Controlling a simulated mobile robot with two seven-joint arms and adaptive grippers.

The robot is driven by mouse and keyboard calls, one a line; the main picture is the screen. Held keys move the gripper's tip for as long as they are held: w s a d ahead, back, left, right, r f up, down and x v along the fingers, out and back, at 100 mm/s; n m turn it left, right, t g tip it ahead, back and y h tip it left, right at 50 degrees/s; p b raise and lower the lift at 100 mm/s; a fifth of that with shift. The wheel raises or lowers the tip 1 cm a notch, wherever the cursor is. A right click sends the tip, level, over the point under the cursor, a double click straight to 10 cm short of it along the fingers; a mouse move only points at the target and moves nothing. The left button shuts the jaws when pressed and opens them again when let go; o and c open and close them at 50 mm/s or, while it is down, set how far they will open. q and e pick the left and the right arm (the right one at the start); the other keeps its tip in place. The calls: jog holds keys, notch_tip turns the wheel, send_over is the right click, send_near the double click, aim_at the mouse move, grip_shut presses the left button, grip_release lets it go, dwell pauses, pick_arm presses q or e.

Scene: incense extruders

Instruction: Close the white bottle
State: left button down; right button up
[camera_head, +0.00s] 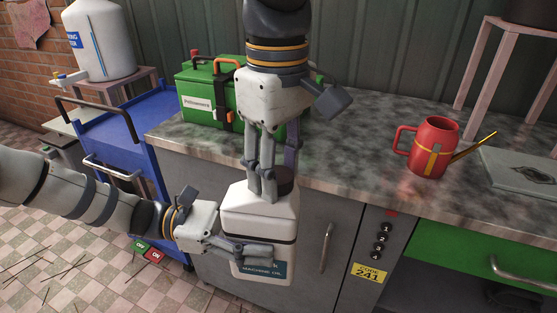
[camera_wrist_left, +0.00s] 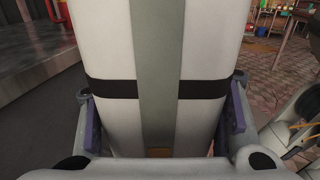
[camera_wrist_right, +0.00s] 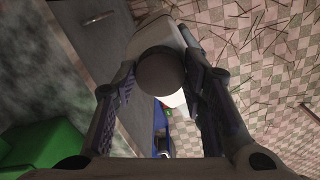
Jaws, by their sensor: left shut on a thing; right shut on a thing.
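The white bottle (camera_head: 260,212), labelled machine oil, is upright in front of the counter's cabinet. My left gripper (camera_head: 258,252) is shut around its lower body from the left. The left wrist view shows the bottle (camera_wrist_left: 115,45) filling the space between the two fingers. My right gripper (camera_head: 270,190) points down from above and is shut on the dark round cap (camera_head: 286,181) at the bottle's top. In the right wrist view the cap (camera_wrist_right: 160,72) lies between the fingertips, over the bottle's shoulder. The neck and thread are hidden, so how tightly the cap sits cannot be seen.
The stone counter (camera_head: 340,150) is close behind the bottle. On it stand a green box (camera_head: 200,83) and a red watering can (camera_head: 433,145). A blue cart (camera_head: 140,120) is at the left.

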jog(key=m, duration=0.3)
jog(key=shift+m, duration=0.3)
jog(key=o, duration=1.4)
jog(key=shift+c, duration=0.2)
notch_tip(320, 180, up, 12)
